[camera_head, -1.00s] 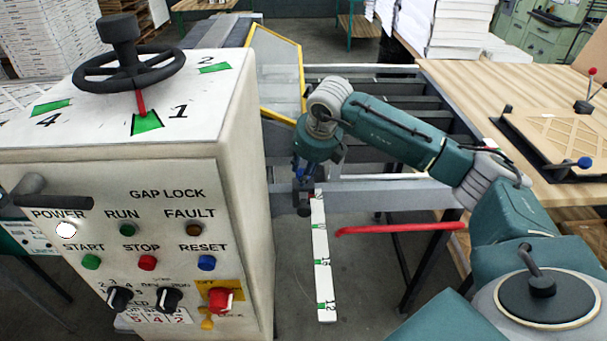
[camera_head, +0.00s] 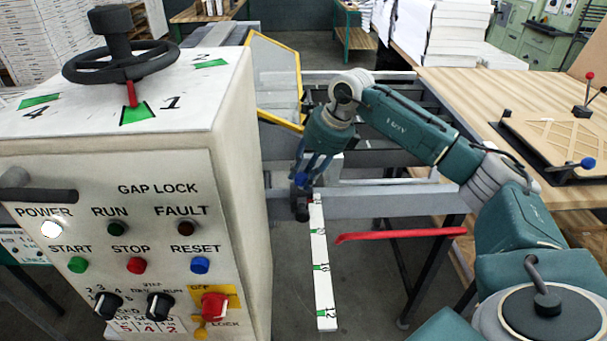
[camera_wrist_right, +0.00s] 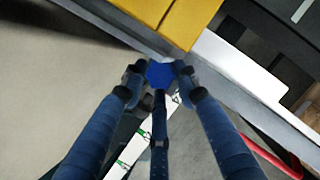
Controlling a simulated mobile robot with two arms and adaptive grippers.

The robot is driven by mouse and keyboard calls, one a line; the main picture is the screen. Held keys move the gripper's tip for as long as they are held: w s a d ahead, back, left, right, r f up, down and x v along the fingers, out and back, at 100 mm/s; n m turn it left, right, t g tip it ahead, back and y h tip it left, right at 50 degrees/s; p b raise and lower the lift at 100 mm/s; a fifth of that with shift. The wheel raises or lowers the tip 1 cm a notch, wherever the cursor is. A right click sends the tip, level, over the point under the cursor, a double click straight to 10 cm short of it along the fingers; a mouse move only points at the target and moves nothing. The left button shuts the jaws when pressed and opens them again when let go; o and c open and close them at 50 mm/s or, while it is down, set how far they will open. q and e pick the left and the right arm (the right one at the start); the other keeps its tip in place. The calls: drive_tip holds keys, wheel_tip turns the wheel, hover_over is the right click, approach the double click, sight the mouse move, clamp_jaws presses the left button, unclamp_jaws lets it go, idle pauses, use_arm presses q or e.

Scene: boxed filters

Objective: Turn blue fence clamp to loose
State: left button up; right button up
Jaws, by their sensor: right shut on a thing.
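The blue fence clamp (camera_wrist_right: 160,74) shows in the right wrist view as a blue knob at the fingertips. My right gripper (camera_wrist_right: 157,80) is shut on it, with a finger on each side and a third finger below. In the head view my right gripper (camera_head: 303,190) reaches down to the rail at the top of the white scale strip (camera_head: 321,265). The clamp is mostly hidden behind the fingers there. My left gripper is not in view.
The control cabinet (camera_head: 110,180) with handwheel (camera_head: 137,62) stands close on the left. A red bar (camera_head: 400,235) lies right of the strip. A yellow-framed guard (camera_head: 275,80) is behind. A wooden table (camera_head: 470,100) is at right.

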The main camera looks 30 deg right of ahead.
drive_tip(key=shift+s+d+f, duration=0.15)
drive_tip(key=shift+f, duration=0.1)
drive_tip(key=o, duration=1.1)
drive_tip(key=shift+d+r, duration=0.1)
drive_tip(key=shift+d, duration=0.05)
drive_tip(key=shift+r, duration=0.25)
drive_tip(key=v, duration=1.1)
drive_tip(key=shift+r, duration=0.25)
drive_tip(key=shift+s+d+r, duration=0.1)
